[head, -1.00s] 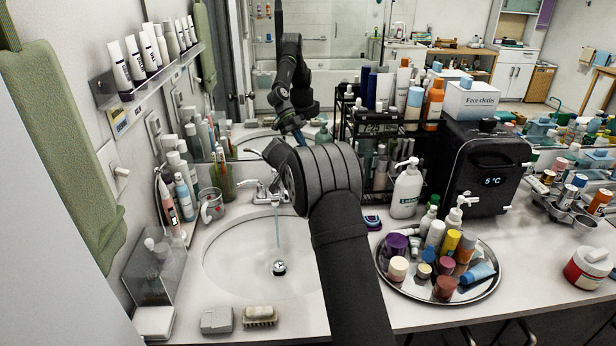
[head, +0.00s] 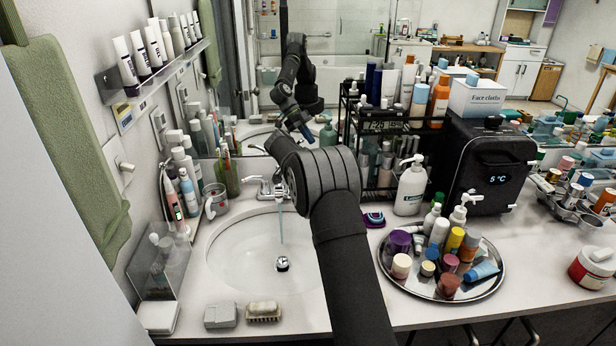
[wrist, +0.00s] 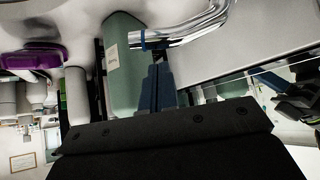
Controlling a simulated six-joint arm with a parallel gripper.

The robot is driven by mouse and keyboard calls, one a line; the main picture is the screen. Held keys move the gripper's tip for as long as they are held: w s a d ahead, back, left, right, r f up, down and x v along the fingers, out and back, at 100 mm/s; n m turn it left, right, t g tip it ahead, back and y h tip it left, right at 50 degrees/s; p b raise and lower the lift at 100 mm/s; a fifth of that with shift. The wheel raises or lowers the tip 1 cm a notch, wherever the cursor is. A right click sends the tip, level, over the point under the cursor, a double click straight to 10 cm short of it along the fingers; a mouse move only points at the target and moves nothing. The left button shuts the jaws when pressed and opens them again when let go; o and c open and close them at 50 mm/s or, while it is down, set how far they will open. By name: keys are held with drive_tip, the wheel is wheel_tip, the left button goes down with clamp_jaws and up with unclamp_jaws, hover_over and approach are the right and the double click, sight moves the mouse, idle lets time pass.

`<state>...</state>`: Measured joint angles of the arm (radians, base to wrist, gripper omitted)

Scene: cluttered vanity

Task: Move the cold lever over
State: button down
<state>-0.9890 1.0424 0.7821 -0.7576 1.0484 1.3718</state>
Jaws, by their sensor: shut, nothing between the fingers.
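The chrome faucet (head: 268,188) stands at the back of the sink, with a thin stream of water running from it. In the head view my arm hides its right side and my gripper. In the wrist view a chrome lever with a blue band (wrist: 165,38) shows at the top. My gripper (wrist: 156,72) has its blue fingers shut together and empty, with the tips just below the lever, close to the blue band. I cannot tell whether they touch it.
A green bottle (wrist: 122,62) stands close beside the fingers in the wrist view. The white basin (head: 235,255) is clear. Right of my arm are a white pump bottle (head: 410,188) and a round tray (head: 490,290) full of cosmetics. The mirror stands close behind the faucet.

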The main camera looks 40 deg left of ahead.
drive_tip(key=v, duration=0.9)
drive_tip(key=shift+a+r, duration=0.25)
drive_tip(key=shift+r, duration=0.2)
drive_tip(key=shift+w, duration=0.15)
drive_tip(key=w+f, duration=0.1)
drive_tip(key=f, duration=0.1)
drive_tip(key=w+f, duration=0.1)
drive_tip(key=f, duration=0.5)
drive_tip(key=shift+w+d, duration=0.25)
drive_tip(key=shift+w, duration=0.35)
